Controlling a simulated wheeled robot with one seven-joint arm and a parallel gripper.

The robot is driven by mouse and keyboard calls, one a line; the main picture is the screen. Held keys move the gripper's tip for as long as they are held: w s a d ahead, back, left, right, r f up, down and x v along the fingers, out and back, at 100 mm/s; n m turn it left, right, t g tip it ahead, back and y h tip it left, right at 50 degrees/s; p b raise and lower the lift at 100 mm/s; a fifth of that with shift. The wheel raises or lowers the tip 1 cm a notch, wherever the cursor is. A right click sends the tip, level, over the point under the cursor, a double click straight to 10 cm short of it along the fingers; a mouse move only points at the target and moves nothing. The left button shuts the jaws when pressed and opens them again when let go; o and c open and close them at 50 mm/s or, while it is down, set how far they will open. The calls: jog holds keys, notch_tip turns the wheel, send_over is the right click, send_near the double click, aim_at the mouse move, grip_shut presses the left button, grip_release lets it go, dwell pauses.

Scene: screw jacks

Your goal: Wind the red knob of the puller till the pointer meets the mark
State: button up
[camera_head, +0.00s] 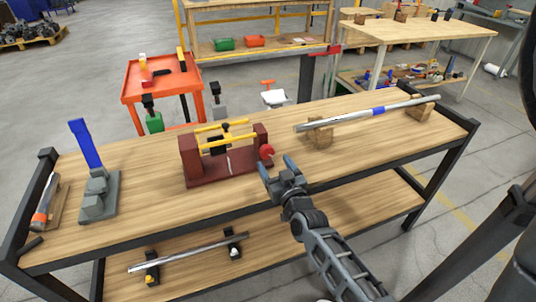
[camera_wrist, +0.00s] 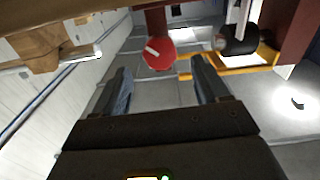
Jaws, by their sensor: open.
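The puller (camera_head: 207,172) is a dark red frame with two end blocks and yellow rods, standing on the bench. Its red knob (camera_head: 266,152) sticks out at the right end. A black piece (camera_head: 217,148) sits between the blocks, above a thin white line (camera_head: 229,163) on the base; I cannot tell which part is the pointer. My gripper (camera_head: 278,168) is open and empty, just in front and to the right of the knob. In the wrist view the red knob (camera_wrist: 159,55), with a white stripe, appears between the open fingers (camera_wrist: 161,75), beyond their tips.
On the wooden bench (camera_head: 140,199), a grey block with a blue lever (camera_head: 88,150) stands left. A metal bar with a blue band (camera_head: 365,112) rests on wooden blocks at right. A lower shelf holds another bar (camera_head: 190,251). An orange table (camera_head: 160,85) stands behind.

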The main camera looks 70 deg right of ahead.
aim_at(268, 154)
jog(key=shift+x, duration=2.45)
jog(key=shift+c, duration=0.5)
jog(key=c, duration=1)
jog(key=shift+o, duration=0.2)
jog(key=shift+m, duration=0.9)
jog(key=o, duration=1.1)
jog(key=shift+c, duration=0.2)
jog(key=v, duration=0.7)
jog(key=shift+s+a, duration=0.25)
jog(key=shift+a, duration=0.05)
